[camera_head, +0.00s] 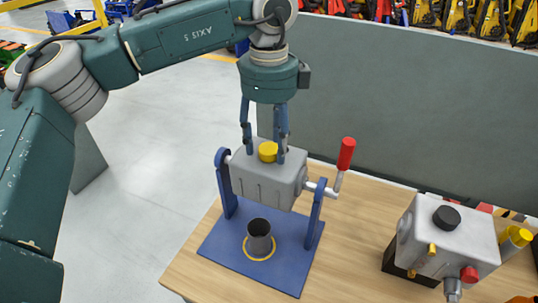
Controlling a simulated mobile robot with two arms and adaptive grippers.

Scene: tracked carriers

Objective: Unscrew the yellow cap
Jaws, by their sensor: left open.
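The yellow cap (268,151) sits on top of a grey metal box (262,183). The box hangs between two blue uprights on a blue base plate (222,240). My left gripper (264,153) points down from above, with one finger on each side of the cap. Its fingers are open, and I cannot tell whether either touches the cap. A crank with a red handle (346,153) sticks out from the box's right side. My right gripper is not in view.
A dark open cup (259,238) stands on the base plate inside a yellow ring, below the box. Another grey box (452,246) with a black cap (446,217) stands at the right of the wooden table (345,262). A grey panel (400,100) rises behind the table.

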